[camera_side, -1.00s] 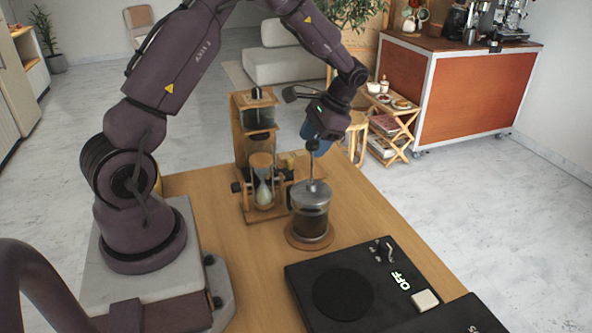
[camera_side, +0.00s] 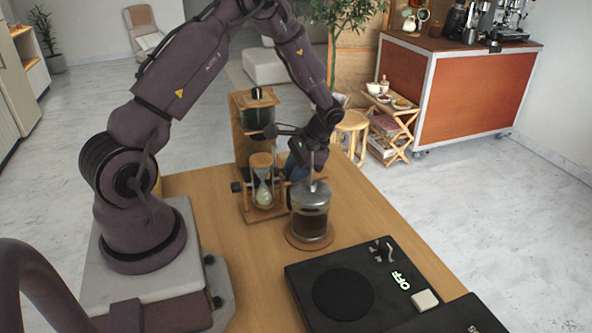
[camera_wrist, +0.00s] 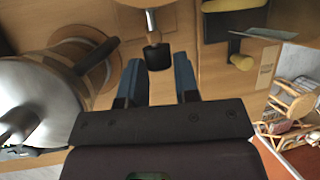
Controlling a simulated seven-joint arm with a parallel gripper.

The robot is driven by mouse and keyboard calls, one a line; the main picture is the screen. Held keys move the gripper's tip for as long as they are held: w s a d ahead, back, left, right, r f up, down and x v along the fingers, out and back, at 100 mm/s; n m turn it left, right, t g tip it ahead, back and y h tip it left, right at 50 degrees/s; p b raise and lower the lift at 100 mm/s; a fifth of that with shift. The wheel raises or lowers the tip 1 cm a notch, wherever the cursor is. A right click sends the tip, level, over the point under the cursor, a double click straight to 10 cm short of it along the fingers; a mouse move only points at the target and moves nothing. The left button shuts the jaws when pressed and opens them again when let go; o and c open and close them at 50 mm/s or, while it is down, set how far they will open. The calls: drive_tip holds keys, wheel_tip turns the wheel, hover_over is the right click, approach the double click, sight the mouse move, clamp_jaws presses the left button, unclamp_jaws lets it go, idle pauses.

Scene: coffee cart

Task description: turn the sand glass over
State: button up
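The sand glass (camera_side: 263,188) stands upright in a wooden frame on the table in the side view, with pale sand in its lower bulb. A dark knob (camera_side: 236,187) sticks out at the frame's left. My gripper (camera_side: 292,175) is just right of the sand glass, behind the glass press. In the wrist view my gripper (camera_wrist: 158,72) is open, its blue fingers apart. A black knob (camera_wrist: 157,57) on a metal shaft lies between the fingertips, with a gap on both sides. It looks like the frame's right-hand knob, which my gripper hides in the side view.
A glass press (camera_side: 310,215) with a metal lid stands on a round wooden coaster (camera_side: 292,240), close in front of my gripper. A tall wooden stand (camera_side: 240,135) with a glass vessel is behind the sand glass.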

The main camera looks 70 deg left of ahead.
drive_tip(key=c, duration=0.4)
drive_tip(key=shift+a+m+h, duration=0.2)
drive_tip(key=shift+m+h, duration=0.1)
drive_tip(key=shift+h, duration=1.05)
drive_tip(key=shift+a+m+h, duration=0.2)
drive_tip(key=shift+m+h, duration=0.1)
drive_tip(key=shift+h, duration=1.05)
drive_tip(key=o, duration=0.9)
